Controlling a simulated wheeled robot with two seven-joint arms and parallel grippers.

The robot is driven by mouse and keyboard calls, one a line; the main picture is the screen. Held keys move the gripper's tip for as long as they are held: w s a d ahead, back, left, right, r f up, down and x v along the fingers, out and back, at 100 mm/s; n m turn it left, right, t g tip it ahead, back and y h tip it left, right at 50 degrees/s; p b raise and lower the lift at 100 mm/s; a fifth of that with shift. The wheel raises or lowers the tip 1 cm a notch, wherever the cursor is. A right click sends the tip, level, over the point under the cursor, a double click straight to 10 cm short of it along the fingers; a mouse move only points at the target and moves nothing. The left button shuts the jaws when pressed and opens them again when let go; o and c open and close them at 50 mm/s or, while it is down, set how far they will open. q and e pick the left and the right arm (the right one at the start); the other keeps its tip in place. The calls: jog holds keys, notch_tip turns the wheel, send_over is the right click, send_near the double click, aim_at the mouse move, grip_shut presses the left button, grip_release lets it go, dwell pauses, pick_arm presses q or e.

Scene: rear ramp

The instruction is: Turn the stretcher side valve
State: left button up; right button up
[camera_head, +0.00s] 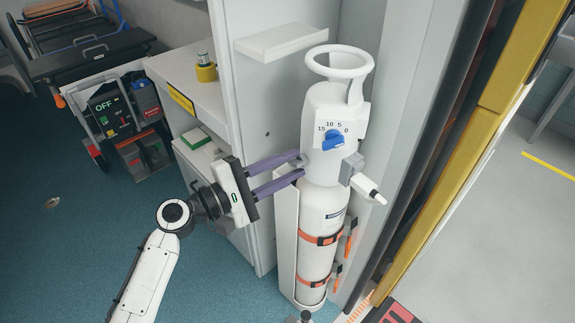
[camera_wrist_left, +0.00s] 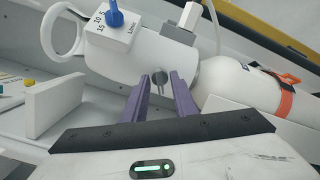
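A white gas cylinder (camera_head: 322,204) stands upright, held by orange straps against a white panel. Its head carries a blue dial knob (camera_head: 333,143) on a numbered plate, also in the left wrist view (camera_wrist_left: 115,16). A small grey side valve (camera_wrist_left: 160,78) sticks out of the cylinder's side toward my left gripper. My left gripper (camera_head: 300,166) comes in from the left with its two purple fingers apart. In the left wrist view the valve shows between the fingertips, with gaps beside it; contact cannot be told. My right gripper is not in view.
A grey block with a white outlet (camera_head: 369,188) sticks out at the cylinder's right. A ring handle (camera_head: 339,62) tops it. A white shelf (camera_head: 281,41) and a counter (camera_head: 190,84) stand to the left. A yellow-edged door frame (camera_head: 450,180) is on the right.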

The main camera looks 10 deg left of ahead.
pick_arm(q)
jog(key=shift+c, duration=0.5)
grip_shut()
